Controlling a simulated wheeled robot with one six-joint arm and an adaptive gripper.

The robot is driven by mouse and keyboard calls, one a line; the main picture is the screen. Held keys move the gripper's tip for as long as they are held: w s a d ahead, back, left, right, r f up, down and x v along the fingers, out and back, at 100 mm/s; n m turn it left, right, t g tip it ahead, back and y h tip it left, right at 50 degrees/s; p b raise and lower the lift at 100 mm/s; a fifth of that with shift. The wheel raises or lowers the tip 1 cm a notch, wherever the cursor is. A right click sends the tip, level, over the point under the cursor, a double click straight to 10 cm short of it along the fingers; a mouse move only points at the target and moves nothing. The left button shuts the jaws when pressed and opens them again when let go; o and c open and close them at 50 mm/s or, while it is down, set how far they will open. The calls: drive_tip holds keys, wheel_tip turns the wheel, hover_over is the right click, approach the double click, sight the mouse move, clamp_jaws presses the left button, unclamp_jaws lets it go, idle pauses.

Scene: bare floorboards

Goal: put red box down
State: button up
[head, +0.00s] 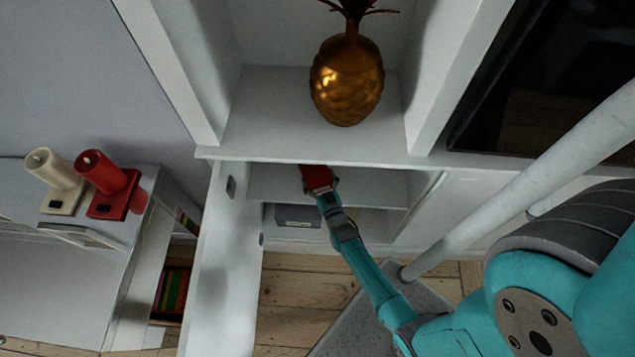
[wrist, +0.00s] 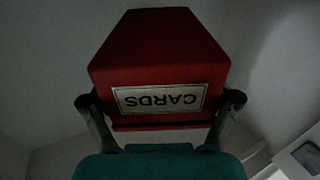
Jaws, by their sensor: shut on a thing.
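The red box (head: 316,178) is held at the end of my arm inside the open white cabinet, just under its top. In the wrist view the red box (wrist: 160,62) fills the middle, with a white label reading "CARDS" upside down. My gripper (wrist: 160,108) is shut on the box, one finger on each side of it. In the head view my gripper (head: 323,190) reaches in over a cabinet shelf (head: 380,188). The far part of the box is hidden under the cabinet top. I cannot tell whether the box touches the shelf.
The cabinet door (head: 225,260) stands open on the left. A grey box (head: 298,216) sits lower in the cabinet. A golden pineapple (head: 347,85) stands on the surface above. Cream (head: 52,172) and red (head: 106,178) candle-like objects stand at the left.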

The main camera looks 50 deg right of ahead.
drive_tip(key=shift+f, duration=1.9)
drive_tip(key=shift+f, duration=0.1)
drive_tip(key=o, duration=0.9)
drive_tip(key=shift+o, duration=0.2)
drive_tip(key=s+a+r+n+y, duration=0.1)
drive_tip(key=s+a+r, duration=0.2)
drive_tip(key=s+a, duration=0.5)
drive_tip(key=s+a+r+n+y, duration=0.1)
drive_tip(key=s+a+r+y, duration=0.3)
drive_tip(key=s, duration=0.6)
drive_tip(key=s+a+r+n+y, duration=0.1)
drive_tip(key=s+a+r, duration=0.2)
drive_tip(key=r, duration=0.6)
drive_tip(key=s+a+r+n+y, duration=0.1)
drive_tip(key=s+a+r, duration=0.2)
drive_tip(key=s+r, duration=0.3)
drive_tip(key=s+a+r+n+g+y, duration=0.1)
drive_tip(key=s+a+r, duration=0.3)
drive_tip(key=r, duration=0.8)
drive_tip(key=shift+s+r+n, duration=0.15)
drive_tip(key=shift+s+n, duration=0.15)
drive_tip(key=shift+s, duration=0.05)
